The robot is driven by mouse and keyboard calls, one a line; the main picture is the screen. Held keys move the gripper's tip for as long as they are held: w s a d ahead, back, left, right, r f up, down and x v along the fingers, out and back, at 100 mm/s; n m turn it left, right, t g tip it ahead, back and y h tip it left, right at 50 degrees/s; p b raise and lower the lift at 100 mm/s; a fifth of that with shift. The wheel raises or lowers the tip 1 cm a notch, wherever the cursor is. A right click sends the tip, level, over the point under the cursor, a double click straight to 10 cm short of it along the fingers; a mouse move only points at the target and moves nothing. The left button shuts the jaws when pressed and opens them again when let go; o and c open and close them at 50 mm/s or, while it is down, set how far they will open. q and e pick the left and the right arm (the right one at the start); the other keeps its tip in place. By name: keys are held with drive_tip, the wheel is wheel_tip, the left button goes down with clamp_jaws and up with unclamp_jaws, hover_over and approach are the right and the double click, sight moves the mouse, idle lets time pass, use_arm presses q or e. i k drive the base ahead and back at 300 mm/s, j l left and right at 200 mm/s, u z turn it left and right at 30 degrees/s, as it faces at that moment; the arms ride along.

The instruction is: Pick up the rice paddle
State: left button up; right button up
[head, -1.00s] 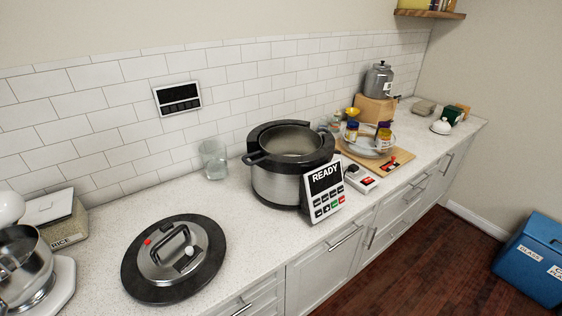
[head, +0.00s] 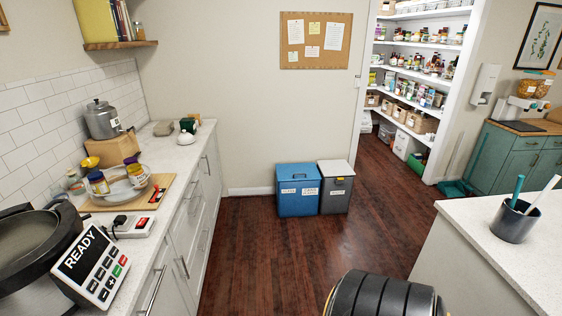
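A dark grey utensil cup (head: 514,222) stands on the white counter at the right. A teal-handled utensil (head: 517,190) and a white utensil (head: 542,194) stick up out of it. The white one may be the rice paddle, but its lower part is hidden in the cup and I cannot tell for sure. No other paddle shows clearly. Neither of my grippers is in view.
The left counter holds a large cooker (head: 32,250) with a READY panel (head: 92,262), a power strip (head: 130,227) and a wooden board (head: 160,188) with jars. A blue bin (head: 297,190) and a grey bin (head: 336,188) stand by the wall. The wooden floor (head: 265,255) between counters is open.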

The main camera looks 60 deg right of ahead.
sight(556, 178)
drive_tip(key=z, duration=3.65)
drive_tip(key=i+j+z, duration=0.1)
drive_tip(key=i+j, duration=0.4)
drive_tip(key=j, duration=0.2)
drive_tip(key=i+j+z, duration=0.25)
drive_tip(key=i+j, duration=0.25)
drive_tip(key=j, duration=0.2)
drive_tip(key=i+j, duration=0.2)
drive_tip(key=j, duration=0.2)
drive_tip(key=i+j+z, duration=0.15)
drive_tip(key=j, duration=0.25)
drive_tip(key=i+j, duration=0.25)
drive_tip(key=j, duration=0.2)
drive_tip(key=i+j+z, duration=0.15)
drive_tip(key=j, duration=0.25)
drive_tip(key=i, duration=0.05)
